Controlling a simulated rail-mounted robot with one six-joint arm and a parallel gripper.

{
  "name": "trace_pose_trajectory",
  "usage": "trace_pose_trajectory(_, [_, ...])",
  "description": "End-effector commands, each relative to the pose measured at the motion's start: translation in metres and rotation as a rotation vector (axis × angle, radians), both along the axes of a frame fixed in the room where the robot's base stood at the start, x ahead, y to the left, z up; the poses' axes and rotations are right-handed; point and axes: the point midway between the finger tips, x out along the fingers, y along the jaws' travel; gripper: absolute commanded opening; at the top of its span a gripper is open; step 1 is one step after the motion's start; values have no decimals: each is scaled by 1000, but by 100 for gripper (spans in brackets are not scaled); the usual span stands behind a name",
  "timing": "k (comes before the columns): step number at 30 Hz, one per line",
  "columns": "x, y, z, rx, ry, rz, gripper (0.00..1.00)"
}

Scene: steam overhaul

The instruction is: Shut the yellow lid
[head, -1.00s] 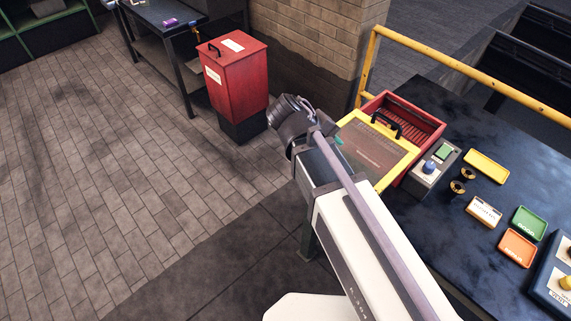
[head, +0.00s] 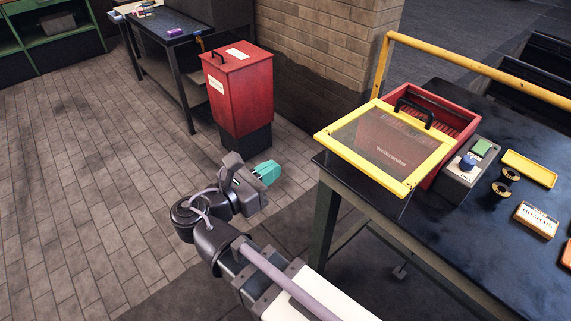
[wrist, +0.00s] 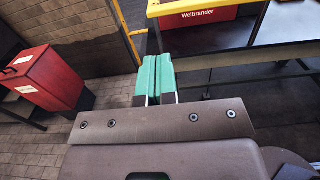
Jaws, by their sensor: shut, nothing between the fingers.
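The yellow lid (head: 331,147) is a yellow frame with a clear pane and a black handle (head: 414,109) on its far right side. It lies over the front of a red box (head: 456,118) on the dark table and juts past the table's left edge. Part of the box's ribbed inside shows uncovered behind the handle. In the wrist view a strip of the yellow frame (wrist: 180,7) shows at the top, above the red box front (wrist: 222,14). My gripper (head: 267,172) has green fingers, shut and empty, left of the lid and apart from it. Its fingers (wrist: 155,75) also show together in the wrist view.
A grey control box (head: 458,182) with a blue knob stands right of the red box. A yellow rail (head: 480,75) runs behind the table. A red bin (head: 238,95) stands on the floor at the back left. Open floor lies left of my gripper.

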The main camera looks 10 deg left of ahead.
Motion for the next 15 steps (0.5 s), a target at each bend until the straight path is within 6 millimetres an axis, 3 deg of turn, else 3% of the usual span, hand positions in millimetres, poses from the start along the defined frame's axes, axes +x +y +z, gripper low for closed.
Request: trace_pose_trajectory(15, [84,-66,0,3,0,-4,0])
